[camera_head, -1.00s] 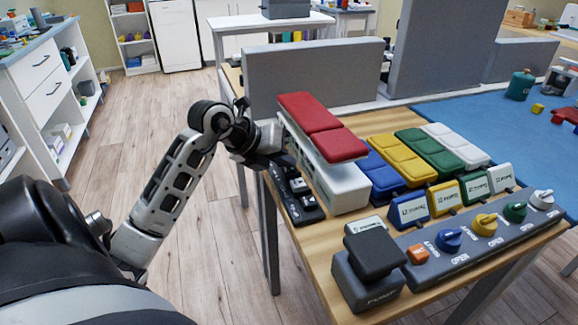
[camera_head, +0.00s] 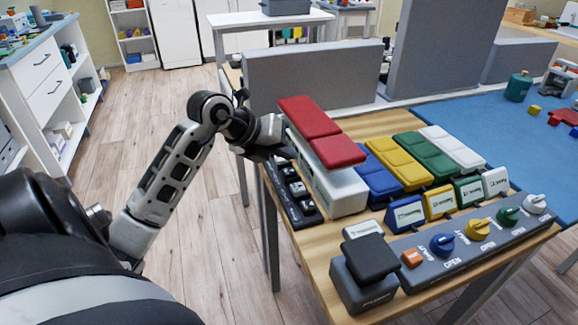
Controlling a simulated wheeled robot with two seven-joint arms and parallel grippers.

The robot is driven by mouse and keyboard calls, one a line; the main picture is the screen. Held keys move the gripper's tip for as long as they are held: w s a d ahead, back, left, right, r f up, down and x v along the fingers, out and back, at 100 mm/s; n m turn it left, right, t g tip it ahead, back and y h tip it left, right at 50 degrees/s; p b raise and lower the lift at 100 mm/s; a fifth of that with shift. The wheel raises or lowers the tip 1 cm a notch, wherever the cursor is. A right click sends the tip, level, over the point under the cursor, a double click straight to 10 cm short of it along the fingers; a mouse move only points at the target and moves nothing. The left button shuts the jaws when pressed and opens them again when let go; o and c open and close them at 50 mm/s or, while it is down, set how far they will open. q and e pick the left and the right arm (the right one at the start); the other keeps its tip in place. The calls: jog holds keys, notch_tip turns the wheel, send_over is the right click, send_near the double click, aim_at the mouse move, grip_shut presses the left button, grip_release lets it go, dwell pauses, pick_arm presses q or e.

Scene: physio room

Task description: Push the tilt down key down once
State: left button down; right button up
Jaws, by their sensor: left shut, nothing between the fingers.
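A dark key strip (camera_head: 279,198) with several rocker keys runs along the left edge of the wooden table, beside a model treatment couch with a red top (camera_head: 310,118) and white base (camera_head: 340,190). The nearer keys (camera_head: 298,189) show clearly. Labels on them are too small to read, so I cannot tell which is tilt down. My left gripper (camera_head: 290,152) is shut and empty over the far part of the strip, close to the couch's side. It hides the far end of the strip. I cannot tell if it touches a key. My right gripper is not in view.
Blue, yellow, green and white padded models (camera_head: 399,170) stand right of the couch, with labelled cards in front. A grey panel with coloured knobs (camera_head: 470,243) and a dark pump pedal (camera_head: 370,258) fill the front edge. A grey screen (camera_head: 315,75) stands behind.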

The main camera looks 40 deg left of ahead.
aim_at(284, 173)
pick_arm(q)
notch_tip(284, 173, up, 4)
jog(key=shift+f+p, duration=0.2)
jog(key=shift+p, duration=0.95)
jog(key=shift+f, duration=0.1)
